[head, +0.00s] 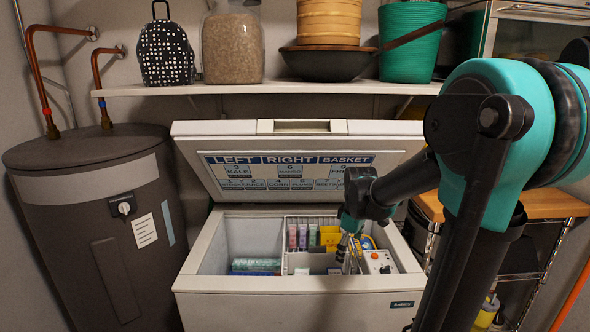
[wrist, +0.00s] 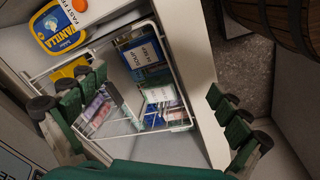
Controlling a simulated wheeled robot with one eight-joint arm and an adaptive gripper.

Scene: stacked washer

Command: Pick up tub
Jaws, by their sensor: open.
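A yellow tub with a blue lid or label reading "VANILLA" (wrist: 59,28) sits at the upper left of the wrist view. In the head view, a blue and yellow patch beside my gripper seems to be the tub (head: 368,242), mostly hidden by my gripper. My gripper (head: 350,256) is lowered into the open chest freezer. In the wrist view, my gripper (wrist: 155,86) has its fingers spread wide with nothing between them. The tub lies beyond the left finger, apart from it.
A white wire basket (wrist: 172,100) holds several packages, including a blue box (wrist: 145,58). The freezer's raised lid (head: 300,165) stands behind my gripper. A white control panel (head: 380,262) is right of it. A grey tank (head: 100,230) stands left; a shelf (head: 270,88) hangs above.

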